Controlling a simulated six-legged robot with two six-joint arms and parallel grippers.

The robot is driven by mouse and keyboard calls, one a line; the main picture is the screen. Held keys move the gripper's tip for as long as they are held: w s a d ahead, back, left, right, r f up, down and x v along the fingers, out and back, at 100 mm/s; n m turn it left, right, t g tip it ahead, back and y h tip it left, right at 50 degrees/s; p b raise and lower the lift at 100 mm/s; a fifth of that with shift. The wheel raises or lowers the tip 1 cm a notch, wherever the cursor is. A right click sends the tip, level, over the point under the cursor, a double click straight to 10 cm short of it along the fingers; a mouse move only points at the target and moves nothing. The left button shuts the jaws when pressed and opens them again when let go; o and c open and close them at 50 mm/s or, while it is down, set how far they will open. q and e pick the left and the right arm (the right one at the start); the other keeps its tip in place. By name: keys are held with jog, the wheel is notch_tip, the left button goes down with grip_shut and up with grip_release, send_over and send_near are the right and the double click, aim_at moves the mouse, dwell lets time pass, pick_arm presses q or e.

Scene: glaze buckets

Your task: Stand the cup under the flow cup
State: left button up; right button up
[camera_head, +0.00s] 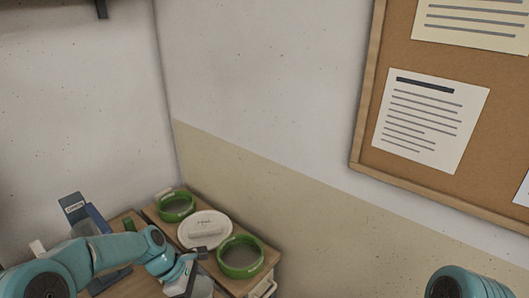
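I cannot make out a flow cup or clearly identify a cup in the head view. My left arm comes in from the left, and its gripper (192,272) is at the bottom, in front of a wooden surface. A pale, partly cut-off shape (204,288) shows beside the gripper; I cannot tell what it is or whether it is held. The gripper's fingers are too small and overlapped to tell open from shut. Only a teal part of my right arm shows at the bottom right; its gripper is out of view.
A wooden surface (269,257) in the corner bears two green-rimmed sieves (241,272) (176,216) and a white lid (187,232) with a handle. Blue-grey items (73,208) stand at left. A cork board (364,140) with papers hangs on the right wall.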

pick_arm(q)
jog(key=m, duration=0.1)
jog(key=m+g, duration=0.1)
jog(key=m, duration=0.2)
jog(key=shift+s+d+f+g, duration=0.15)
jog(key=shift+s+f+g, duration=0.1)
jog(key=shift+g, duration=0.15)
jog(key=s+a+r+m+g+y, duration=0.4)
jog(key=s+m+y, duration=0.2)
jog(key=m, duration=0.8)
jog(key=shift+r, duration=0.4)
pick_arm(e)
jog(key=shift+f, duration=0.2)
